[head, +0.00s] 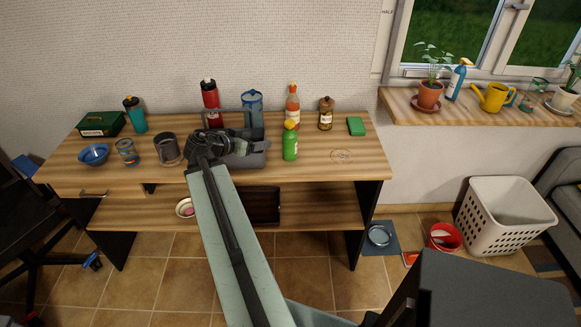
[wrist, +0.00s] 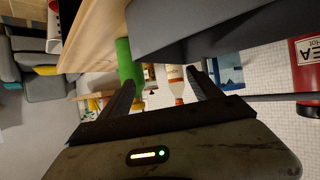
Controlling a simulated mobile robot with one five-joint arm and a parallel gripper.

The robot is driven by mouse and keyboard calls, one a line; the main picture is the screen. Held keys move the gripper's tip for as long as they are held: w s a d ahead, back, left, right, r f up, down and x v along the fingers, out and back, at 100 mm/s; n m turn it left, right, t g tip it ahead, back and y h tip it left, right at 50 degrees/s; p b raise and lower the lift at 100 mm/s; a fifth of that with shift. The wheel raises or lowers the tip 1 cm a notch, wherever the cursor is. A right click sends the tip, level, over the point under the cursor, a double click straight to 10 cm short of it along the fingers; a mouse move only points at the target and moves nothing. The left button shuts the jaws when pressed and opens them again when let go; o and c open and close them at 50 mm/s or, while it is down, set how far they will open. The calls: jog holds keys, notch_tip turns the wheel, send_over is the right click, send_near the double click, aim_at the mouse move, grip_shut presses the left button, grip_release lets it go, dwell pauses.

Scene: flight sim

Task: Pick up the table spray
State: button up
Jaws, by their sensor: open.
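A red bottle (head: 211,100), a blue pitcher (head: 252,103), a brown jar (head: 326,113) and a green block (head: 355,126) stand around on the wooden table (head: 315,170). A blue spray bottle with an orange top (head: 456,80) is on the windowsill. The table's front right is mostly clear.

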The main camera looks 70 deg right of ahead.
aim_at(284, 141)
jog(key=s+d, duration=0.1)
jog(key=s, duration=0.1)
jog(key=s+d+f+m+g, duration=0.1)
jog(key=s+d, duration=0.1)
jog(key=s, duration=0.1)
jog(key=s+d+m+b, duration=0.1)
jog(key=s, duration=0.1)
jog(key=shift+s+d+f+g, duration=0.2)
jog(key=shift+s+f+g, duration=0.1)
jog(key=shift+s+g, duration=0.1)
jog(key=b+x, duration=0.3)
jog(key=x, duration=0.4)
jog(key=shift+d+f, duration=0.25)
jog(key=shift+d, duration=0.05)
jog(key=shift+a, duration=0.1)
grip_shut()
jog(key=shift+r, duration=0.1)
notch_tip(284, 141, up, 10)
jog(key=p, duration=1)
